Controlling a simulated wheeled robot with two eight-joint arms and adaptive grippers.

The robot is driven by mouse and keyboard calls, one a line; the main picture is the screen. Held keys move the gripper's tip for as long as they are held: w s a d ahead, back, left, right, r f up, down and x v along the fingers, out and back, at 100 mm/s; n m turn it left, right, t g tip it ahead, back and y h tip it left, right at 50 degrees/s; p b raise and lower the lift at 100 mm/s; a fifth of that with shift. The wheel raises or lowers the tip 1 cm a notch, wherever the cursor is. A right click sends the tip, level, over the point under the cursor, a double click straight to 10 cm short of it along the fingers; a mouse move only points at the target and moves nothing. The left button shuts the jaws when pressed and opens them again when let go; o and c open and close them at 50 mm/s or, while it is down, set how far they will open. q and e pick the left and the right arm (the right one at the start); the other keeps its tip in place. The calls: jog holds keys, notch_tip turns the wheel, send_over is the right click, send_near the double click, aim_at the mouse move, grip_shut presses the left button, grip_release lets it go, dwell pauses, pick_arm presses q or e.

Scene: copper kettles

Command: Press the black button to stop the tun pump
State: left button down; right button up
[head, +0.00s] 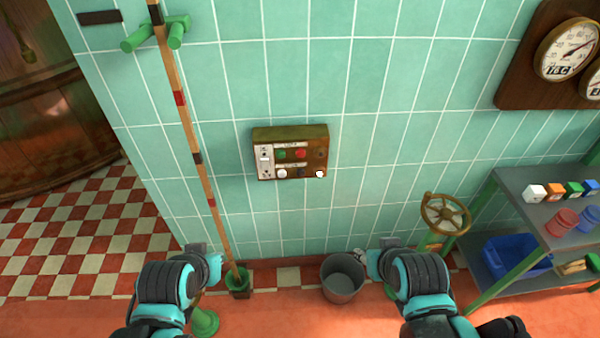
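A brass-edged control box (290,134) is fixed to the tiled wall, near the middle of the head view. Its front has two rows of small buttons, including a green one (281,154), a red one (301,154) and white ones at the bottom. A dark button (301,173) sits in the lower row between two white ones; its label is too small to read. My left gripper (212,258) is below and left of the box, and my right gripper (370,260) is below and right. Both are apart from it; their fingers are too small to judge.
A banded wooden pole (190,140) stands left of the box, its foot in a green holder. A grey bucket (342,290) is on the floor between my grippers. A brass handwheel (445,213) and a grey shelf (520,200) stand at right. The wall before the box is clear.

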grip_shut()
dwell(1.4)
